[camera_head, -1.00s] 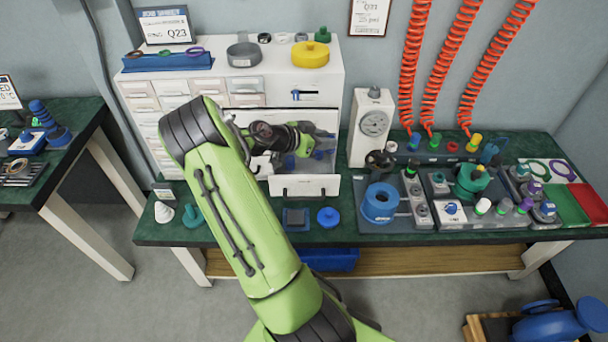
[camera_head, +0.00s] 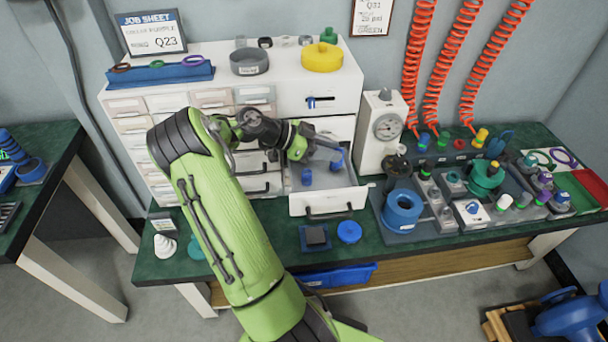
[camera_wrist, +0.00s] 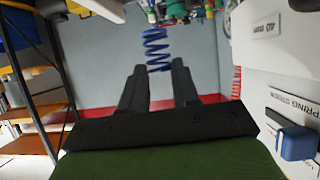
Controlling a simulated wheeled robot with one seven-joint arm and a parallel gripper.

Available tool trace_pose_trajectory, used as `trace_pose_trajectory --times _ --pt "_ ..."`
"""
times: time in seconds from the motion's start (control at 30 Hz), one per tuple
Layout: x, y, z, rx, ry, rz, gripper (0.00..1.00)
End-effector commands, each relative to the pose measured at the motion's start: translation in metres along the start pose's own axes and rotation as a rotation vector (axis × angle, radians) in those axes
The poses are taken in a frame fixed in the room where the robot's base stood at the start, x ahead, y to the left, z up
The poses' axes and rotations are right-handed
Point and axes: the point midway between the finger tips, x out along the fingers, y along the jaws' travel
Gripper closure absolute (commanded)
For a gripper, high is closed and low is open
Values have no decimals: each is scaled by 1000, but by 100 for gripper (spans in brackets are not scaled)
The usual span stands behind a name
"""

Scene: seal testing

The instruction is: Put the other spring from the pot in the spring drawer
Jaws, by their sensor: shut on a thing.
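My gripper (camera_head: 326,147) is over the open spring drawer (camera_head: 322,202) in the head view. In the wrist view my gripper (camera_wrist: 157,75) is shut on a blue coil spring (camera_wrist: 155,50) at its fingertips. The held spring shows small and blue in the head view (camera_head: 337,160). Another small blue thing (camera_head: 306,177) is inside the drawer. A round grey pot (camera_head: 249,62) stands on top of the white cabinet; I cannot tell which pot is meant.
A yellow round part (camera_head: 322,58) stands on the cabinet. A dial gauge unit (camera_head: 386,128) stands close to the drawer's right. A blue cap (camera_head: 349,231) lies in front of the drawer.

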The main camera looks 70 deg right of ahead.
Motion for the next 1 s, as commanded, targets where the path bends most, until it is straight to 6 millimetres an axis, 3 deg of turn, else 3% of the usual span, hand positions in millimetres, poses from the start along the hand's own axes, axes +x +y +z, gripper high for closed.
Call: trace_pose_trajectory --times 0.5,0.87,0.9,1.0 --pt "43 1 87 -4 1 2 99" --pt "45 0 93 -1 0 0 99" --pt "45 0 93 -1 0 0 68" --pt "45 0 92 -1 0 0 53"
